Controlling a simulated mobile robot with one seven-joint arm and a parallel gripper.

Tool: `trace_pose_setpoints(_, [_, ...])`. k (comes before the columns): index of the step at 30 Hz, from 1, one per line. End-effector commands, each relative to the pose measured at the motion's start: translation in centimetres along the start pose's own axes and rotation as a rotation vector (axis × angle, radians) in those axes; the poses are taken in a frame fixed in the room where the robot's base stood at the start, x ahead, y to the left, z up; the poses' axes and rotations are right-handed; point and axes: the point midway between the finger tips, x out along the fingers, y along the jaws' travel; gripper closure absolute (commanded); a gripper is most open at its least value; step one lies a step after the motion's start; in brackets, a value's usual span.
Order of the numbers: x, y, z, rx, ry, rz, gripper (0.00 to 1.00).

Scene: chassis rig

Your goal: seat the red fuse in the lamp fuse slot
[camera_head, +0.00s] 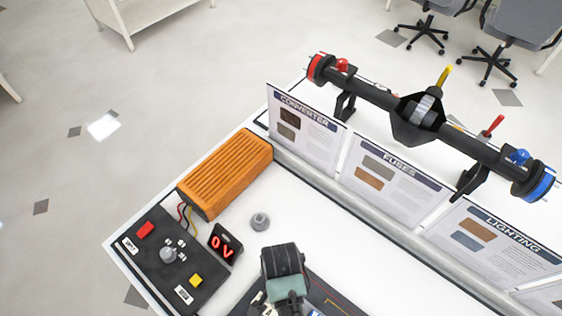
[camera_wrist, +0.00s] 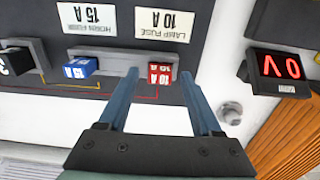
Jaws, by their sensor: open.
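The red fuse (camera_wrist: 159,75), marked 10 A, shows in the wrist view at the grey slot holder (camera_wrist: 122,62) below the lamp fuse label (camera_wrist: 165,24). It appears to sit in the lamp slot; I cannot tell how deep. My gripper (camera_wrist: 159,72) is open, with one blue finger on each side of the red fuse and gaps to it visible. A blue fuse (camera_wrist: 80,68), marked 15 A, is to the left below the horn fuse label (camera_wrist: 88,18). In the head view my wrist hides the fuses and slots.
A voltage display (camera_head: 225,243) reads 0 V, beside a dark switch panel (camera_head: 160,275) and an orange converter (camera_head: 228,172). A small grey knob-like part (camera_head: 260,222) stands on the white bench. Upright sign boards (camera_head: 390,180) and an axle (camera_head: 375,95) are behind.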

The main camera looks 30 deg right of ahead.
Motion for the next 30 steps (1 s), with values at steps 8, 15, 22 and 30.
trace_pose_setpoints(8, [-6.3,-0.1,-0.1,0.000,0.004,-0.004,0.34])
trace_pose_setpoints(15, [-10.4,-0.1,-0.1,0.000,0.002,-0.003,0.34])
trace_pose_setpoints(22, [-11.8,0.0,0.0,0.000,0.001,-0.001,0.34])
trace_pose_setpoints(30, [-12.4,-1.1,-0.6,-0.022,0.028,-0.034,0.34])
